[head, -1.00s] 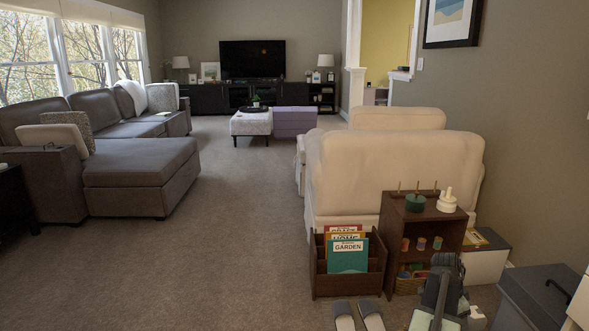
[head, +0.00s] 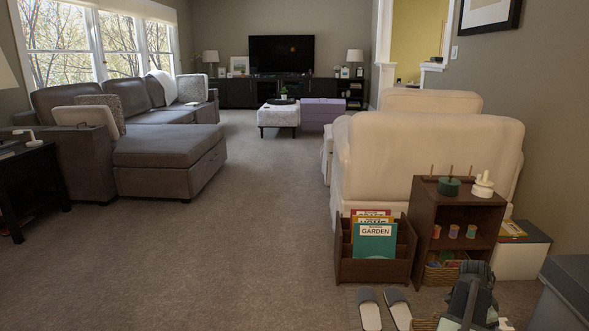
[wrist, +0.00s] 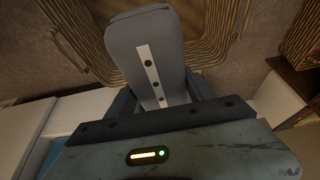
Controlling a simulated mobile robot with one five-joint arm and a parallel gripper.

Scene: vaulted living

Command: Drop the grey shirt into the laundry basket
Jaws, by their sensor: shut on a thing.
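My gripper (wrist: 150,70) shows in the wrist view as a grey jaw with a pale strip, shut over a brown wicker basket (wrist: 88,32). The basket's ribbed, curved sides show to the left and right of the jaw. The grey shirt cannot be told apart in either view; what the jaws hold is hidden behind the jaw. In the head view my arm is at the lower right, and a bit of tan wicker (head: 424,324) shows beside it at the bottom edge; I cannot tell how much of the basket that is.
A brown shelf (head: 425,205) and a magazine rack (head: 350,268) stand just beyond my arm, with slippers (head: 370,312) in front. A white box (head: 522,258) and a grey bin (head: 568,290) are at right. Carpet (head: 220,270) at left is open.

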